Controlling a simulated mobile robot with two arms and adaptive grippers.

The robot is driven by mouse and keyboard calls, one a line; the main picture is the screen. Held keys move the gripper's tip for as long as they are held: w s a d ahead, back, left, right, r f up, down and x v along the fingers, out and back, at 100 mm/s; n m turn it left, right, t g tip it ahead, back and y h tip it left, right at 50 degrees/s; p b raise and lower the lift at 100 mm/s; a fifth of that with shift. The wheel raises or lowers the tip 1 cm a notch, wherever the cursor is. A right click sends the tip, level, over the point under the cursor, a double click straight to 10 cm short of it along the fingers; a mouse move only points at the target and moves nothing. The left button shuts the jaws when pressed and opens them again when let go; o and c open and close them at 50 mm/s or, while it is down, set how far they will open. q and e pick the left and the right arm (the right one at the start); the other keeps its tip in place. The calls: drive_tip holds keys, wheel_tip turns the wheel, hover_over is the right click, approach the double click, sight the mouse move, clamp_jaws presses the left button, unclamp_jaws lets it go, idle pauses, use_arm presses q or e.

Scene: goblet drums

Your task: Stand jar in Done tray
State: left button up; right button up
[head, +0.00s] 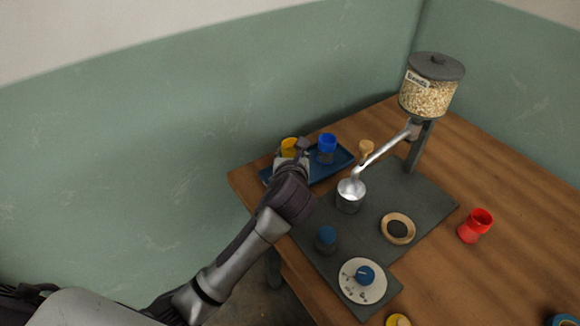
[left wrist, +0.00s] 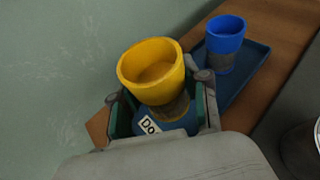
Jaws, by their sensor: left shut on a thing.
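The yellow goblet-shaped jar (head: 289,146) is between the fingers of my left gripper (head: 302,158). In the left wrist view the yellow jar (left wrist: 152,68) is upright, with its wide mouth up and a grey band low down. The left gripper (left wrist: 160,90) is shut on it. The blue Done tray (head: 335,170) lies below, at the table's far left corner; its partly hidden label (left wrist: 150,126) shows beneath the jar. I cannot tell whether the jar touches the tray. A blue jar (head: 327,142) stands upright in the tray's right part. My right gripper is out of view.
Right of the tray, a grey mat (head: 422,205) holds a metal cup (head: 350,196) under the chute of a grain dispenser (head: 428,95).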

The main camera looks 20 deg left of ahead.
use_arm(q)
drive_tip(key=shift+w+a+f, duration=0.1)
drive_tip(key=shift+a+f, duration=0.15)
drive_tip(key=shift+a, duration=0.05)
drive_tip(key=shift+a+f, duration=0.1)
drive_tip(key=shift+f, duration=0.25)
wheel_tip(320, 180, down, 3)
drive_tip(key=shift+r+b, duration=0.2)
drive_tip(key=shift+b, duration=0.15)
drive_tip(key=shift+f, duration=0.3)
drive_tip(key=o, duration=1.3)
drive_tip(key=shift+f, duration=0.15)
